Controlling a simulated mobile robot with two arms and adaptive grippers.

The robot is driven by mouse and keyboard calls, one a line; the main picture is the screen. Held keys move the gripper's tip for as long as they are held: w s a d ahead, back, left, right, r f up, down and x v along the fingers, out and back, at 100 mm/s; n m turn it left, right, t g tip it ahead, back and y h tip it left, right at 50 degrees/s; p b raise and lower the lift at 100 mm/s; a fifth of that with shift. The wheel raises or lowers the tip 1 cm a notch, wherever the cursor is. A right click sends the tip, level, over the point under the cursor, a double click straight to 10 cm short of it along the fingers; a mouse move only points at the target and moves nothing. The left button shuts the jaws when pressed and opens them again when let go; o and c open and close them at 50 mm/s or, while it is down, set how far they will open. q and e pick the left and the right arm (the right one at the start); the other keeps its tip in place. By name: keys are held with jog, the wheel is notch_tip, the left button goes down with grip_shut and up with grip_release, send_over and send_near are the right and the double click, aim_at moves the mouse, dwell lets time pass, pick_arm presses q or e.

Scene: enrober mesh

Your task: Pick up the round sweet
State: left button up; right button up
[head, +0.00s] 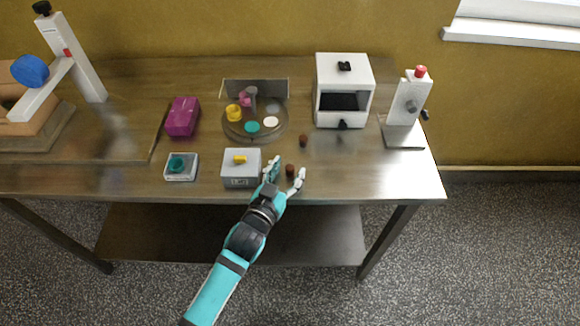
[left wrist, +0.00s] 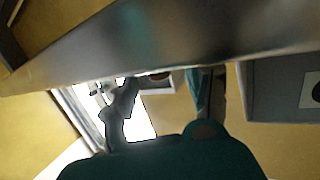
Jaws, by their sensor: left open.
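Two small dark brown sweets are on the steel table. The nearer sweet (head: 290,170) lies close to the front edge, and the farther sweet (head: 303,139) lies behind it, below the white machine. Both look roundish; their exact shapes are too small to tell. My left gripper (head: 286,168) is open at the front edge, with one finger on each side of the nearer sweet and no clear grip on it. My right gripper is out of view.
A grey box with a yellow knob (head: 241,170) stands immediately left of the gripper. Behind are a round turntable (head: 268,133) with coloured pieces, a white machine (head: 343,92) and a white stand with a red knob (head: 405,105). The table's right front is clear.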

pick_arm(q)
jog(key=shift+w+d+f, duration=0.15)
jog(key=shift+w+d, duration=0.05)
jog(key=shift+w, duration=0.25)
jog(key=shift+s, duration=0.1)
jog(key=shift+c, duration=0.2)
jog(key=shift+c, duration=1)
jog(key=c, duration=0.7)
jog(key=shift+c, duration=0.2)
